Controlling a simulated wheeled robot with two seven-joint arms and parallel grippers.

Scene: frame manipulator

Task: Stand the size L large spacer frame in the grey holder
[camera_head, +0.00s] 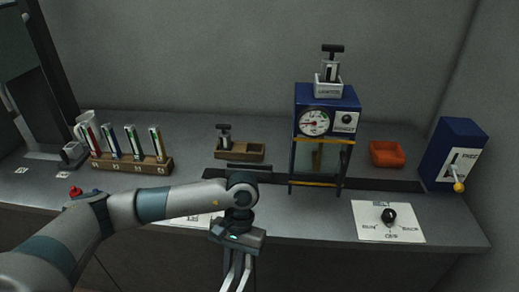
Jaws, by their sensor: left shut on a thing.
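A black-handled frame (331,62) stands upright in a light grey box (328,88) with a printed label, on top of the blue gauge unit. A smaller black-handled piece (225,137) stands in the left part of a wooden tray (240,148); the right part looks empty. I cannot read a size mark on either piece. My left gripper (237,272) points down at the bottom centre, in front of the bench edge and apart from both pieces. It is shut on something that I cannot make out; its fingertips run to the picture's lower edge. My right gripper is not in view.
Several coloured strips stand in a wooden rack (130,163) at left. An orange bin (387,153), a blue lever box (455,150) and a white card with a black knob (388,218) are at right. My left arm crosses the front left.

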